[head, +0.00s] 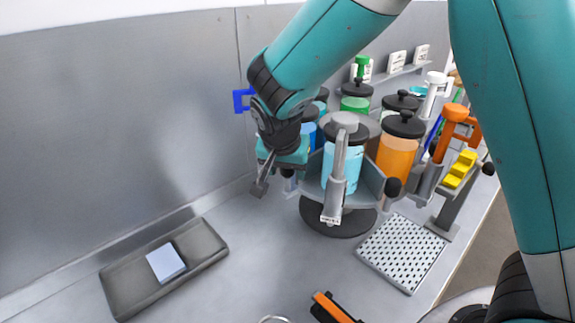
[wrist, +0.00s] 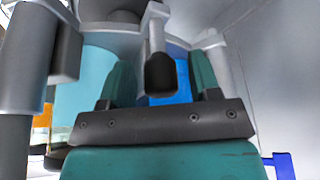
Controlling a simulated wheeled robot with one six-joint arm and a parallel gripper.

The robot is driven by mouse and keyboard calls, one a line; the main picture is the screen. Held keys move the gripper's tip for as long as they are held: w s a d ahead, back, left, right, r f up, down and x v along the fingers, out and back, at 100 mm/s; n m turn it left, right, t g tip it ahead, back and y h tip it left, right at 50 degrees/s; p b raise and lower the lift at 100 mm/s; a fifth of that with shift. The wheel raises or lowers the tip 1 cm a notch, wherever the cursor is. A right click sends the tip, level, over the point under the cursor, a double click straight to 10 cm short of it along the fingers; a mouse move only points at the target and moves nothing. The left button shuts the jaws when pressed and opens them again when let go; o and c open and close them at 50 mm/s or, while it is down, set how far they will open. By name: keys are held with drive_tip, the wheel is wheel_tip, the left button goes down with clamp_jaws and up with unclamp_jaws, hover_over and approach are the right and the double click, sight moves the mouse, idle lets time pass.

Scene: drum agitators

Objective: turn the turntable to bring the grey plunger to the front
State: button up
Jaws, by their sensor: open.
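The turntable (head: 368,183) is a grey carrier on a dark round base, holding several jars with black lids. The grey plunger (head: 338,165), with a rounded grey top and a long shaft, stands in front of a light-blue jar (head: 352,172) on the side nearest the head camera. My gripper (head: 279,178) is at the turntable's left side, pointing down. In the wrist view my gripper (wrist: 160,78) is open, its teal fingers apart on either side of a black knob (wrist: 160,73) on a grey rod. Contact with the knob cannot be told.
A grey tray (head: 205,240) with a pale block lies front left. A perforated plate (head: 402,250) lies front right, near a stand with yellow blocks (head: 460,170).

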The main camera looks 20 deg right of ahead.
drive_tip(key=shift+w+d+f, duration=0.15)
drive_tip(key=shift+f, duration=0.35)
clamp_jaws()
